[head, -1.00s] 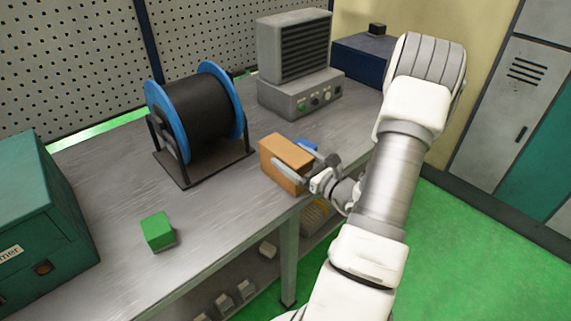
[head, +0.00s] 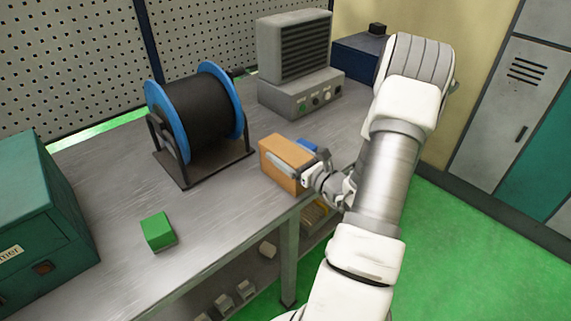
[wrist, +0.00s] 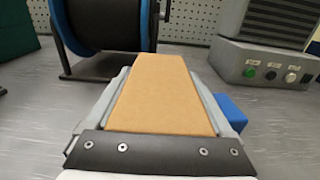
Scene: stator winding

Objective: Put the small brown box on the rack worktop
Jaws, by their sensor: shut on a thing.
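The small brown box (head: 283,158) is at the front edge of the grey rack worktop (head: 215,207), near its right part. My gripper (head: 291,163) is around the box, one finger along each side, and shut on it. In the wrist view the box (wrist: 160,95) fills the space between the two fingers, its top face showing. Whether the box's underside touches the worktop is hidden.
A blue block (head: 307,146) sits just behind the box, close to my gripper. A cable spool (head: 200,112) stands to the left, a grey device (head: 298,70) behind. A green cube (head: 158,231) and a teal cabinet (head: 40,225) are at left. The worktop between is clear.

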